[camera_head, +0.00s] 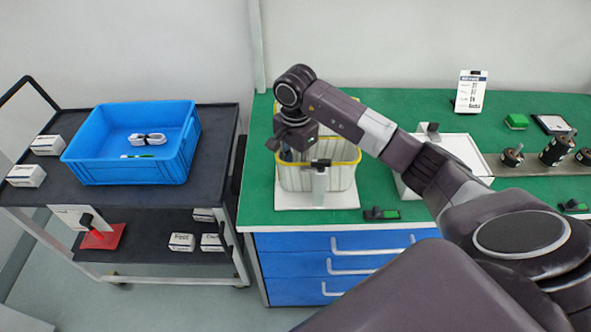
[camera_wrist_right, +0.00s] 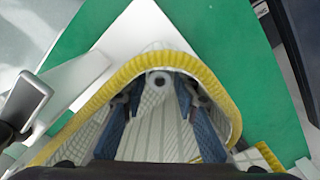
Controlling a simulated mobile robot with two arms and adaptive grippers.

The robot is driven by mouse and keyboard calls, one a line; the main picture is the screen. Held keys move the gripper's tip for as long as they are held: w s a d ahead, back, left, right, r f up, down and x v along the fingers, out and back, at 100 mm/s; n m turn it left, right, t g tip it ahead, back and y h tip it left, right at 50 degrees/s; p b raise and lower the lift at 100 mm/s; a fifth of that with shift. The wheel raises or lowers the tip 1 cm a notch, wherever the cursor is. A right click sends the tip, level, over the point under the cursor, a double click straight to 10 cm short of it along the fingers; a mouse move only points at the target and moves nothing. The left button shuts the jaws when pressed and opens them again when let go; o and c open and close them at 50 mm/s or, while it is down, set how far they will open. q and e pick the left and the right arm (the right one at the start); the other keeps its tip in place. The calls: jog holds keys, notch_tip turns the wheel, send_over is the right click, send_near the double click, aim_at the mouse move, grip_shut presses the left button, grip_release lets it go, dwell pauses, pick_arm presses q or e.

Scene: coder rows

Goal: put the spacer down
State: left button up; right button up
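A cream basket with a yellow rim (camera_head: 330,182) stands on a white board on the green bench. My right gripper (camera_head: 290,153) points down into it; its fingers also show in the right wrist view (camera_wrist_right: 158,98), spread apart inside the basket. A small grey ring with a dark hole, which looks like the spacer (camera_wrist_right: 160,82), shows between and beyond the fingertips. I see a gap on each side of it. In the head view the spacer is hidden by the basket and gripper. My left gripper is not in view.
A blue crate (camera_head: 128,172) with a white bundle inside stands on the dark cart at left. A grey bracket (camera_head: 320,180) stands at the basket's front. A white box (camera_head: 455,150) is right of the basket, under my arm. Dark cylindrical parts (camera_head: 552,152) stand at far right.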

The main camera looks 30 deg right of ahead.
jog(key=shift+r, duration=0.1)
jog(key=shift+r, duration=0.2)
notch_tip(320, 180, up, 12)
jog(key=b, duration=0.2)
jog(key=shift+f, duration=0.15)
dwell(0.6)
